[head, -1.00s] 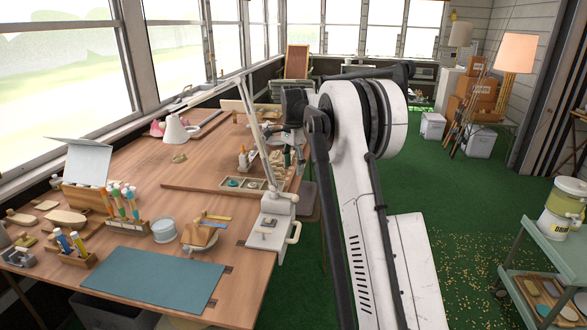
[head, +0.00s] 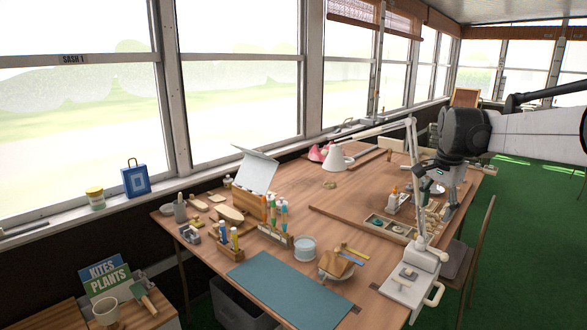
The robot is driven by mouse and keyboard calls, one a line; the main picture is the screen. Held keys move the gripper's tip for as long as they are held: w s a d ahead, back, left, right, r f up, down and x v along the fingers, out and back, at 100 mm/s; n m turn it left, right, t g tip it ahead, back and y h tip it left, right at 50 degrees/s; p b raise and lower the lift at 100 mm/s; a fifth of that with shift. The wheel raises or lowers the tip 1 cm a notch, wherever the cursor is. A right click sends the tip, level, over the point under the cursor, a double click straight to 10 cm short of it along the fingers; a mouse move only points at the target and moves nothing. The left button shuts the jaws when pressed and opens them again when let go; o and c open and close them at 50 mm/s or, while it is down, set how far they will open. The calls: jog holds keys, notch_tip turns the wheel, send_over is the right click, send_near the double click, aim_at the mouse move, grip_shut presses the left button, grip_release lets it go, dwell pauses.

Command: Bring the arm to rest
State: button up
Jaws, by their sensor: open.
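My gripper (head: 447,205) hangs at the right side of the head view, under the dark wrist at the end of my white arm. It points down near the right end of the wooden workbench (head: 265,245). It is open, and I see nothing held in it. The fingertips are small and partly lost against the small parts behind them. I cannot tell exactly how high it is above the bench.
A white desk lamp (head: 337,160) reaches over the bench from its clamp near my gripper. A sorting tray (head: 388,227), a teal mat (head: 285,290) and several tools cover the bench. A chair (head: 480,250) stands at its right. Green floor (head: 540,225) lies clear beyond.

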jog(key=s+a+r+n+t, duration=0.1)
jog(key=s+a+n, duration=0.2)
jog(key=s+a, duration=0.45)
jog(key=s+a+r+n+t, duration=0.2)
jog(key=s+a+n, duration=0.15)
jog(key=s, duration=0.65)
jog(key=s+a+f+n+t, duration=0.1)
jog(key=s+a+f+n, duration=0.2)
jog(key=s, duration=0.5)
jog(key=s+a+f+n+t, duration=0.1)
jog(key=s+a+f+n, duration=0.2)
jog(key=s+f, duration=0.3)
jog(key=s+a, duration=0.1)
jog(key=s, duration=0.1)
jog(key=shift+s+f+y, duration=0.15)
jog(key=shift+s+y, duration=0.15)
